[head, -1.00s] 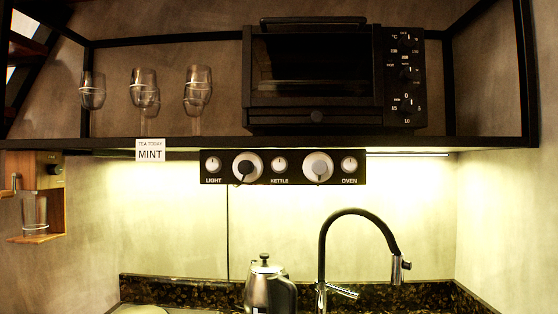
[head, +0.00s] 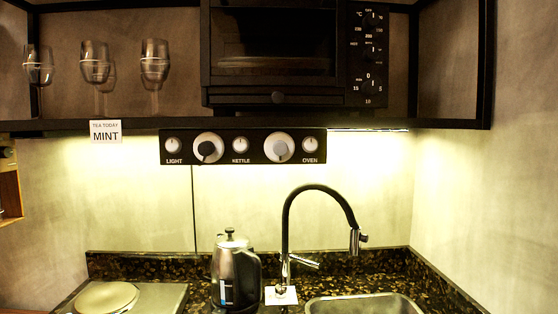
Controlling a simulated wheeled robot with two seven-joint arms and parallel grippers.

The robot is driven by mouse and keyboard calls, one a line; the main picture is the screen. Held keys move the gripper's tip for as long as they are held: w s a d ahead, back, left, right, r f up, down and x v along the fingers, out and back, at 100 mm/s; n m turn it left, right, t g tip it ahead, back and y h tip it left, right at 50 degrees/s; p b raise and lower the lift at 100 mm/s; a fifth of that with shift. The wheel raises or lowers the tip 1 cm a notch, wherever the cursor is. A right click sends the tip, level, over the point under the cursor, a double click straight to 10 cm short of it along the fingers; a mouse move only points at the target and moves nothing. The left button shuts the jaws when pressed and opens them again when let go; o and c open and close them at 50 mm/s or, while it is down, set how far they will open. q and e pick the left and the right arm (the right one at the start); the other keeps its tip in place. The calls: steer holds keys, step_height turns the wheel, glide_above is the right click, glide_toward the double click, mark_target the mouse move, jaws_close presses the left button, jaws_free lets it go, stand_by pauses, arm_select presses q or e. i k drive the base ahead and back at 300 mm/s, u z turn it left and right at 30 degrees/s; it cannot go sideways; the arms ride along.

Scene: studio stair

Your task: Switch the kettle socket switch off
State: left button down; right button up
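The kettle socket switch (head: 240,144) is a small round white switch above the label KETTLE. It sits in the middle of a black panel (head: 184,159) under the shelf. A round socket with a black plug (head: 207,148) is at its left, and one with a pale grey plug (head: 280,149) at its right. The switch's marker is too small to read for on or off. The steel kettle (head: 226,270) with a black handle stands upright on the counter below. Neither of my grippers is in view.
Light (head: 173,145) and oven (head: 310,144) switches flank the sockets. An oven (head: 275,97) and glasses (head: 97,62) stand on the shelf (head: 440,123). A tall black tap (head: 290,215) rises right of the kettle, by a sink (head: 365,304). A round hotplate (head: 106,297) is at left.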

mark_target(239, 145)
steer(key=z, duration=1.85)
steer(key=i, duration=0.65)
steer(key=u, duration=2.05)
